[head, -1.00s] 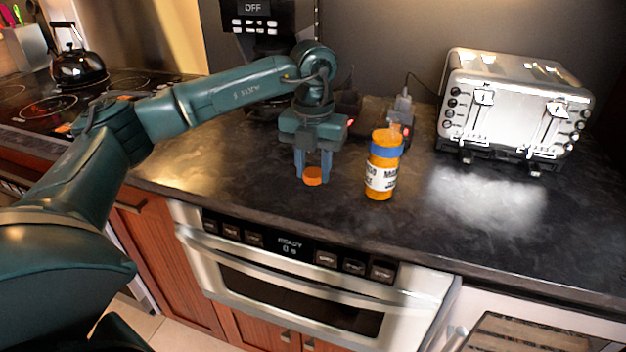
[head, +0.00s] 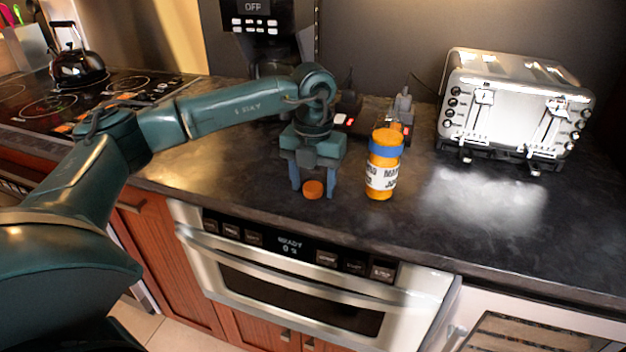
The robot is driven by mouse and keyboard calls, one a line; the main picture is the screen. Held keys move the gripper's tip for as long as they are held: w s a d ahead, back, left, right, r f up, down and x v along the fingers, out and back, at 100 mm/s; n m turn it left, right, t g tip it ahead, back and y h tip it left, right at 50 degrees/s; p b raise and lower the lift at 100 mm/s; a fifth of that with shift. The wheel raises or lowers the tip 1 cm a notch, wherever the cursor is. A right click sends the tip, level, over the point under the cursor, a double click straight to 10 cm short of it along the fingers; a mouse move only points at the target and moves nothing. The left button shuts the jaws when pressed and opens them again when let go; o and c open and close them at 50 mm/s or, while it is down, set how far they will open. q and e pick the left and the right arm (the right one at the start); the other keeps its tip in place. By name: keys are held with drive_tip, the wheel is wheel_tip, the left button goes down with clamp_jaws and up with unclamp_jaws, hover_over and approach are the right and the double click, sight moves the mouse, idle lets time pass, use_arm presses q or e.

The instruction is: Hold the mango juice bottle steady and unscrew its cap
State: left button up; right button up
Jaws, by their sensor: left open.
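The mango juice bottle (head: 381,177) stands upright on the dark counter, orange with a white label and a blue band near its top. The top of the bottle shows orange above the band. A small orange cap (head: 313,190) is on the counter to the left of the bottle, apart from it. My left gripper (head: 313,187) points down over the cap, its two fingers spread to either side of it. The gripper is open and does not hold the cap. My right gripper is not in view.
A silver toaster (head: 515,105) stands at the right. A coffee machine (head: 262,30) is behind my left arm, and a kettle (head: 77,65) sits on the stove at the far left. The front counter edge lies above the microwave drawer (head: 300,285). Counter right of the bottle is clear.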

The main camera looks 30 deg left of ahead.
sight(313, 187)
use_arm(q)
wheel_tip(313, 187, up, 12)
drive_tip(key=shift+r, duration=0.15)
idle(0.4)
idle(1.1)
